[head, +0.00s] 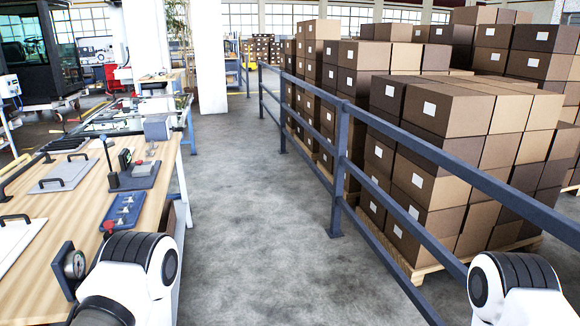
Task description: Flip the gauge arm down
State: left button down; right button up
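A wooden workbench (95,210) stands at the left. On it a dark base plate (137,177) carries a thin grey upright rod (107,157) with a dark foot, and a small dark block with a green face (125,159). A round dial gauge (74,264) sits in a dark frame at the bench's near part, partly hidden by my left arm. I cannot tell for certain which of these is the gauge arm; the rod stands upright. Neither gripper shows; only my arm links appear at the lower left and lower right.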

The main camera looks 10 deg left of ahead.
aim_at(103, 137)
jog(key=i+l, duration=0.1)
jog(key=i, duration=0.65)
jog(key=i+l, duration=0.15)
jog(key=i, duration=0.65)
jog(key=i+j+u, duration=0.1)
jog(key=i+u, duration=0.6)
jog(key=u, duration=0.2)
jog(key=i+l+u, duration=0.15)
jog(key=i+u, duration=0.15)
jog(key=u, duration=0.15)
jog(key=i+l+u, duration=0.25)
jog(key=u, duration=0.25)
jog(key=i, duration=0.1)
